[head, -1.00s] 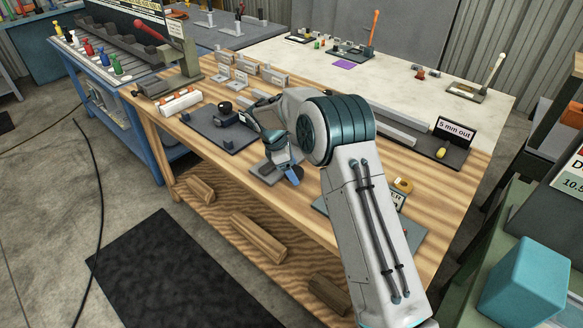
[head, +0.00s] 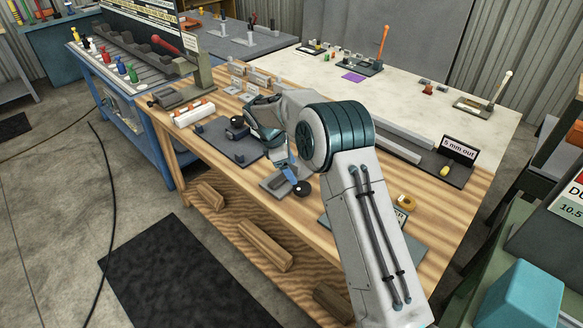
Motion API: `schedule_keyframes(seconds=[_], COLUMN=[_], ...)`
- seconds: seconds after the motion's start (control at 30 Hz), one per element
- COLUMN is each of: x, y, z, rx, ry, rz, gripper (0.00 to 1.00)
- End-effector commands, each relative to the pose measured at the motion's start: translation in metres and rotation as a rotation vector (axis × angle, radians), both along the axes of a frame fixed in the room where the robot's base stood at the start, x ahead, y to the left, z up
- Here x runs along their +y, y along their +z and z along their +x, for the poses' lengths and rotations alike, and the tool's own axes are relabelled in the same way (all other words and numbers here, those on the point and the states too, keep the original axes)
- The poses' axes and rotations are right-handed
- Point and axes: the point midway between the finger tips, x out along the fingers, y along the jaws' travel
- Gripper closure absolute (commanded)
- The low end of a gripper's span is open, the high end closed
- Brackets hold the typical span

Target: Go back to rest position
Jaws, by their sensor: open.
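My arm rises from the lower right, bends at the teal elbow and reaches left over the wooden workbench (head: 400,270). My gripper (head: 287,166) is at its far end, pointing down above a small grey plate (head: 272,183) near the bench's front edge. The gripper is open, small in the picture and partly hidden by my wrist. A round black knob (head: 302,188) is close beside it on the right; I cannot tell whether they touch. I see nothing held.
A dark plate with a black fixture (head: 237,128) is left of my wrist. A white block with orange parts (head: 194,113) lies farther left. The "5 mm out" sign (head: 459,151) stands at the right. A teal cube (head: 522,297) is at lower right. Floor is open on the left.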

Motion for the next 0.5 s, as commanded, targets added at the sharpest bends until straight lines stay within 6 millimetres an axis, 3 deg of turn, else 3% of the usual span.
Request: schedule_keyframes(seconds=[0.5], x=[-0.0031], y=[0.0067], z=[-0.0023], rx=[-0.009], ry=[-0.017], rz=[0.005], gripper=[0.25])
